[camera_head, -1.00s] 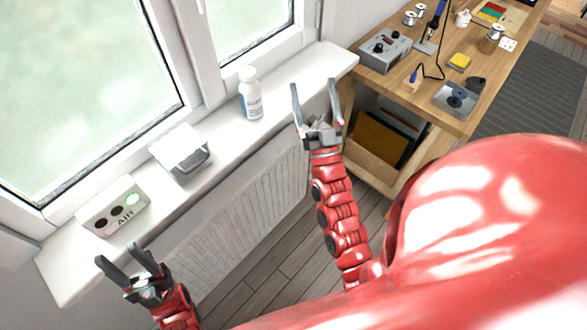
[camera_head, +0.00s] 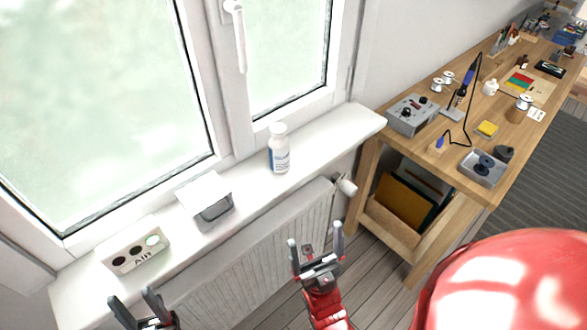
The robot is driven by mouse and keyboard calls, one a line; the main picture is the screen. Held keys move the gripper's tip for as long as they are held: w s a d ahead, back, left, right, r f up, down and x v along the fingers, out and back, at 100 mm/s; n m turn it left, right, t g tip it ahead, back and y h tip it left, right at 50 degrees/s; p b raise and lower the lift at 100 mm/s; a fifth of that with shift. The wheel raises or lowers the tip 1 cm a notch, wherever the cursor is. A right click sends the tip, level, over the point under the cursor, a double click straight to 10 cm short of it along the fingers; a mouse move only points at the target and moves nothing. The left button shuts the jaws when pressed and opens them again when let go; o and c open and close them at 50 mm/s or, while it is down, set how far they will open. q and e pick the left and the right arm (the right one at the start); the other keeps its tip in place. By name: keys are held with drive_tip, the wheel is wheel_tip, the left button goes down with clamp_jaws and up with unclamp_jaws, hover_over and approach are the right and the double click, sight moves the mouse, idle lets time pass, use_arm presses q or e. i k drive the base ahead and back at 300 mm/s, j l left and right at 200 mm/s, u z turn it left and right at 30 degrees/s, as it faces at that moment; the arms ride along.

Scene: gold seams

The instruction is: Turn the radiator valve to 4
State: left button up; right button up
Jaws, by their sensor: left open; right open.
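The radiator (camera_head: 250,262) is white and ribbed, below the window sill. Its valve (camera_head: 346,185) is a small whitish knob at the radiator's upper right end, by the bench leg. The numbers on it are too small to read. My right gripper (camera_head: 315,240) is open and empty, in front of the radiator, below and a little left of the valve and apart from it. My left gripper (camera_head: 131,299) is open and empty at the lower left, in front of the sill's left part.
On the sill (camera_head: 329,136) stand an AIR box (camera_head: 134,252) with a lit green lamp, a grey and white container (camera_head: 207,202) and a white bottle (camera_head: 279,150). A wooden workbench (camera_head: 408,148) with tools stands right of the valve. Floor is bare below it.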

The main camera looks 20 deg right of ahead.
sight(347, 187)
drive_tip(key=z, duration=1.2)
drive_tip(key=i+z, duration=0.25)
drive_tip(key=i, duration=0.15)
drive_tip(key=i+j+z, duration=0.2)
drive_tip(key=i, duration=0.2)
